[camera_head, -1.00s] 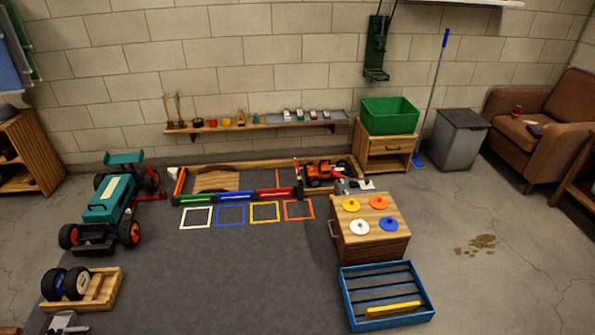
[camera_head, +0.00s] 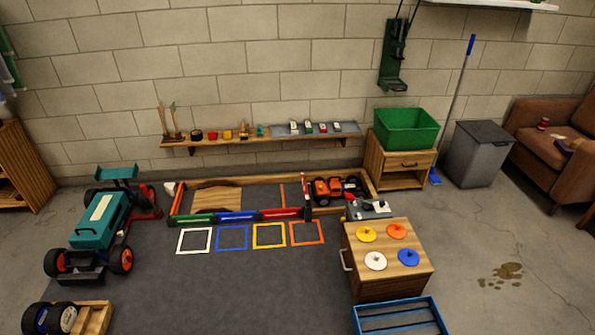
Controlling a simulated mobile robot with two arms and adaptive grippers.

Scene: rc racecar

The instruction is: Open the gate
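A low wooden-edged track pen (camera_head: 262,178) lies on the dark mat by the back wall. Its front edge is a barrier with green, blue (camera_head: 237,216) and red sections. A red and white bar (camera_head: 305,187) stands at the right end of this barrier and may be the gate; I cannot tell whether it is open or shut. An orange toy car (camera_head: 327,190) is inside the pen, just right of the bar. A small grey control box (camera_head: 369,208) sits beside the pen's right corner. Neither of my grippers is in view.
A wooden cabinet (camera_head: 385,278) with coloured lidded discs stands at front right, with a blue crate (camera_head: 402,304) before it. A large teal car (camera_head: 98,224) is at left. Coloured squares (camera_head: 231,237) mark the mat before the barrier. The mat's middle is clear.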

